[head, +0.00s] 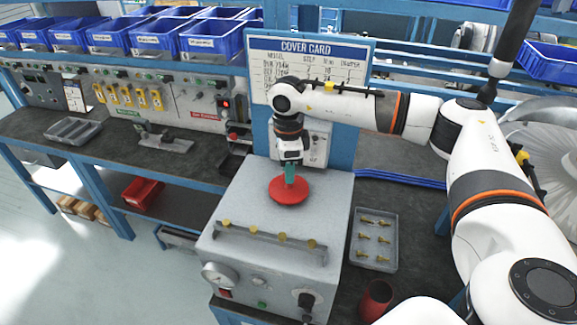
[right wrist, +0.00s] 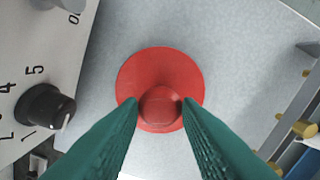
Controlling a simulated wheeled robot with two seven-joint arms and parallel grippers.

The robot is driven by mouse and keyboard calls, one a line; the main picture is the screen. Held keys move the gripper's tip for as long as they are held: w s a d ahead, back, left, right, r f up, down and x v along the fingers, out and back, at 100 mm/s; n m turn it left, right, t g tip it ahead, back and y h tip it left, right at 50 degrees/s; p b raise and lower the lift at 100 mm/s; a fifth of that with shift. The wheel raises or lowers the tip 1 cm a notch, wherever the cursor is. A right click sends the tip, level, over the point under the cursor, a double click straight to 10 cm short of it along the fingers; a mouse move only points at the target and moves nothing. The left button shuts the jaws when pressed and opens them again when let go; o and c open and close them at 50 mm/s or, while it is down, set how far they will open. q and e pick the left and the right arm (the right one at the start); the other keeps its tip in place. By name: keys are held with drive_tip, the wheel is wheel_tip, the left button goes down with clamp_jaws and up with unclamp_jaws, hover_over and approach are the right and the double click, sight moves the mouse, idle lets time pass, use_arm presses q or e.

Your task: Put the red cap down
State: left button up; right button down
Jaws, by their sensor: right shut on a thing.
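The red cap (head: 289,191) is a round red disc with a raised knob, over the top of the grey metal box (head: 240,200). My right gripper (head: 289,176) points down onto it from above. In the right wrist view, the two green fingers (right wrist: 161,108) are shut on the knob of the red cap (right wrist: 160,66). The cap looks level and very close to the box top; I cannot tell whether it touches. My left gripper is not in view.
A rail with several brass knobs (head: 270,241) runs along the box top's front. A grey tray of brass fittings (head: 374,240) lies to the right, with a red cup (head: 376,299) in front. The cover card board (head: 308,70) stands behind. Box top around the cap is clear.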

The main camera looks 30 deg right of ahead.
drive_tip(key=shift+f+b, duration=0.3)
drive_tip(key=shift+f, duration=0.1)
drive_tip(key=c, duration=1.3)
unclamp_jaws()
drive_tip(key=shift+o, duration=1.3)
drive_tip(key=shift+r, duration=0.1)
